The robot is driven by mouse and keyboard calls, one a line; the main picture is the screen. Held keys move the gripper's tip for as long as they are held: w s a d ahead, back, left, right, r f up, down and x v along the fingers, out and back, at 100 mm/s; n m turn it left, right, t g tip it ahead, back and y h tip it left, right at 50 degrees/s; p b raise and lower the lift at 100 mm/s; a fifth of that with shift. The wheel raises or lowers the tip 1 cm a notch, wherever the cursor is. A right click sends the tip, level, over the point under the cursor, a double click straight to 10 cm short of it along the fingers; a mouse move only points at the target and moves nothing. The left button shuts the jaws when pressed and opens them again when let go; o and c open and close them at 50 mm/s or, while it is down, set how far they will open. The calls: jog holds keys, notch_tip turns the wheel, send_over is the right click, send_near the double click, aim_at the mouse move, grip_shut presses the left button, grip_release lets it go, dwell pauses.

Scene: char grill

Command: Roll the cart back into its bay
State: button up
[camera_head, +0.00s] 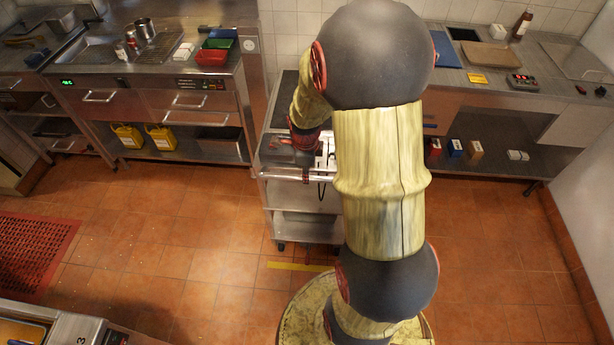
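The cart (303,197) is a grey metal trolley on casters. It stands in the gap between the left counter and the right counter, its front end out over the tiled floor. A rail-like handle (268,174) runs along its near upper edge. My arm hides much of its right side. My gripper (305,174) points down at the near top edge of the cart, by the handle. It is small and dark here, and I cannot tell whether its fingers are open, shut or touching the handle.
A yellow floor strip (298,267) lies just in front of the cart. The left counter (205,100) and the right counter (500,105) flank the gap. A red mat (35,245) lies at left. Orange floor (200,245) is clear left of the cart.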

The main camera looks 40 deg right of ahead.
aim_at(313, 179)
jog(key=shift+w+d+f, duration=0.15)
jog(key=shift+f, duration=0.8)
jog(key=shift+w+d+f, duration=0.1)
jog(key=shift+d+f, duration=0.05)
jog(key=shift+f, duration=0.75)
jog(key=shift+c, duration=0.3)
grip_shut()
